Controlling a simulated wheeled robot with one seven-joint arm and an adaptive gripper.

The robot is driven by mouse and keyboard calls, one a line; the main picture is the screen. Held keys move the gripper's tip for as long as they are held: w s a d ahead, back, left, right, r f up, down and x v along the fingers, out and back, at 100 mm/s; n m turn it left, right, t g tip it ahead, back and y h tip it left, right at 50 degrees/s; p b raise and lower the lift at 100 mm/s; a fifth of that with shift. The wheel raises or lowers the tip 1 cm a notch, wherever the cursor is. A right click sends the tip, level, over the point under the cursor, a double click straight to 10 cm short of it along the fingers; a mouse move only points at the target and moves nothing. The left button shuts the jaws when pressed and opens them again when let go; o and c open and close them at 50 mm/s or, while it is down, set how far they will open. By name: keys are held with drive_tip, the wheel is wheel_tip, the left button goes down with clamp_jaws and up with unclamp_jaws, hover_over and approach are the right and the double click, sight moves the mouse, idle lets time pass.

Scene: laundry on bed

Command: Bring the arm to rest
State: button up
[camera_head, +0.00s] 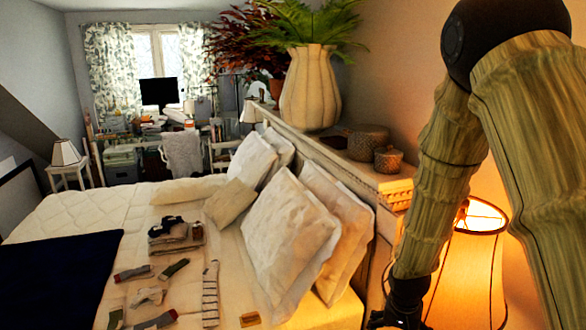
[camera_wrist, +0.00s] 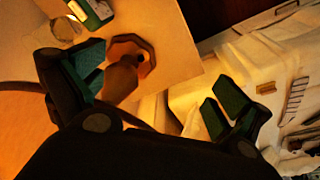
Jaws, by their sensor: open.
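My arm comes down the right side of the head view, in front of a lit lamp (camera_head: 473,265). My gripper (camera_head: 397,310) is partly visible at the bottom edge there, to the right of the bed. In the wrist view my gripper (camera_wrist: 157,82) is open, its green-padded fingers wide apart with nothing held between them. Behind the fingers is a light bedside table top (camera_wrist: 160,35) with a brown octagonal object (camera_wrist: 132,48) on it. I cannot tell how far the fingers are from it.
The bed (camera_head: 75,212) holds pillows (camera_head: 290,235), loose socks (camera_head: 210,290) and a folded stack (camera_head: 177,237). A headboard shelf (camera_head: 345,170) carries a plant vase (camera_head: 310,90) and lidded baskets (camera_head: 367,143). A glass (camera_wrist: 65,29) and a green-and-white box (camera_wrist: 92,10) stand on the bedside table.

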drive_tip(key=s+a+f+n+g+y, duration=0.1)
drive_tip(key=s+a+f+n, duration=0.1)
drive_tip(key=s+f, duration=1.25)
drive_tip(key=s+a+f+n, duration=0.25)
drive_tip(key=s+f, duration=0.85)
drive_tip(key=s, duration=0.7)
wheel_tip(320, 180, down, 14)
drive_tip(key=b, duration=1.4)
drive_tip(key=shift+d+f, duration=0.15)
drive_tip(key=shift+d, duration=0.3)
drive_tip(key=shift+s+n, duration=0.1)
drive_tip(key=shift+n, duration=0.15)
